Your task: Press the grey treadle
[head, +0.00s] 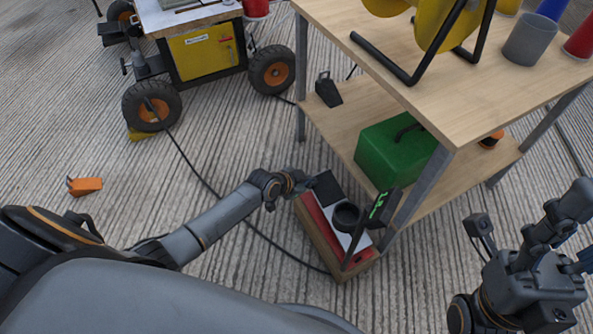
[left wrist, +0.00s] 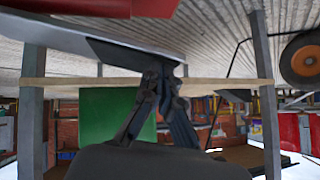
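The grey treadle (head: 338,238) is a light grey plate on a red base (head: 312,217), which sits on a wooden block on the floor. A black pad (head: 327,187) is at its far end and a black ring (head: 346,215) stands near its middle. My left gripper (head: 303,182) is at the far end, beside the black pad; I cannot tell whether they touch. In the left wrist view, which is upside down, the left fingers (left wrist: 160,82) look closed together, with nothing visible between them, in front of the grey plate (left wrist: 75,36). My right gripper (head: 545,300) is at lower right, its fingers unclear.
A wooden workbench (head: 480,95) stands behind the treadle, with a metal leg close by. A green box (head: 395,152) is on its lower shelf. A dark upright piece with green marks (head: 378,206) rises beside the treadle. A cable (head: 205,180) crosses the floor.

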